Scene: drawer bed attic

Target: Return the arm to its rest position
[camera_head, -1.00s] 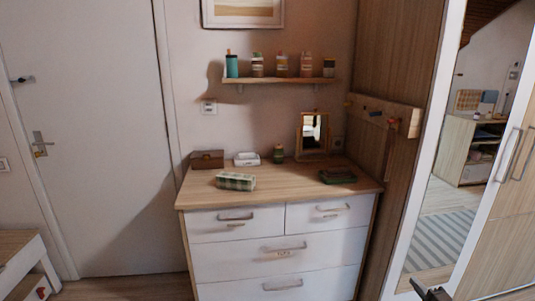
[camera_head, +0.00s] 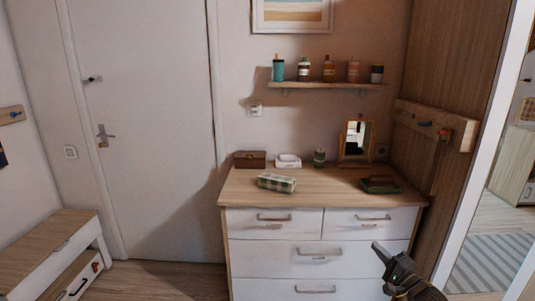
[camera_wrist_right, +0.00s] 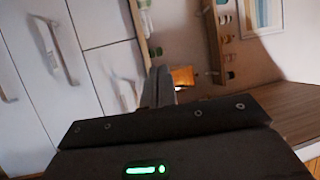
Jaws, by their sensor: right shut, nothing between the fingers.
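My right gripper (camera_head: 384,252) is at the lower right of the head view, in front of the dresser's lower right side. It is shut and empty, and its dark fingers point up and to the left. In the right wrist view my shut fingers (camera_wrist_right: 158,87) show at the middle, with white drawer fronts to the left. The white dresser with a wooden top (camera_head: 330,190) stands ahead, its visible drawers shut. My left gripper is not in view.
A checkered case (camera_head: 276,183), brown box (camera_head: 250,159) and mirror (camera_head: 356,138) stand on the dresser top. A wall shelf (camera_head: 325,86) holds several bottles. A low bench (camera_head: 50,245) stands at left. A wooden panel (camera_head: 445,75) and mirrored door (camera_head: 490,200) bound the right.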

